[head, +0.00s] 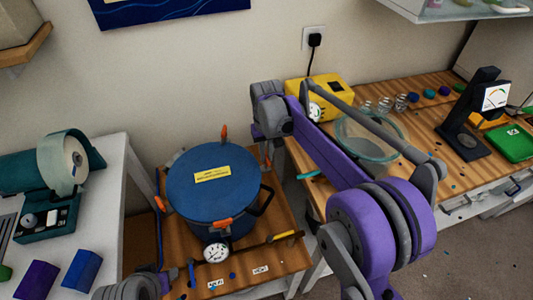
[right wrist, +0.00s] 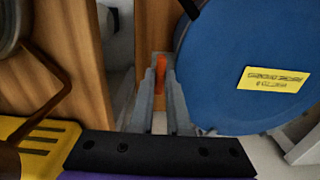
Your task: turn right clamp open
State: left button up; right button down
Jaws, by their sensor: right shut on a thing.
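The blue pot (head: 213,185) with a yellow label stands on a wooden bench top. Its lid also fills the right of the right wrist view (right wrist: 225,60). Orange clamps show at its back (head: 224,132), left (head: 160,203) and front (head: 221,223). My right gripper (right wrist: 161,66) is shut on the orange right clamp (right wrist: 160,75), which stands upright between the fingers beside the lid's edge. In the head view my right arm reaches over to the pot's right side, and the grip there is mostly hidden. My left gripper cannot be made out.
A pressure gauge (head: 215,252) and a pipe sit in front of the pot. A black handle (head: 264,200) juts from its right side. A yellow box (head: 320,95) and a glass bowl (head: 370,140) stand on the right bench. A white table (head: 115,180) is at left.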

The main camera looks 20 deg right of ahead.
aim_at(267, 158)
jog(key=c, duration=0.9)
grip_release()
notch_tip(267, 158, up, 11)
jog(key=shift+f+p, duration=0.1)
jog(key=shift+p, duration=0.25)
jog(key=s+d+f+t, duration=0.1)
jog(key=s+f, duration=0.3)
jog(key=s, duration=0.5)
jog(key=s+f+t, duration=0.2)
jog(key=s+f, duration=0.2)
jog(key=s, duration=0.5)
jog(key=s+d+f+t, duration=0.1)
jog(key=s+f, duration=0.3)
jog(key=s, duration=0.5)
jog(key=shift+s+d+t, duration=0.15)
jog(key=shift+d+t, duration=0.2)
jog(key=shift+t, duration=0.35)
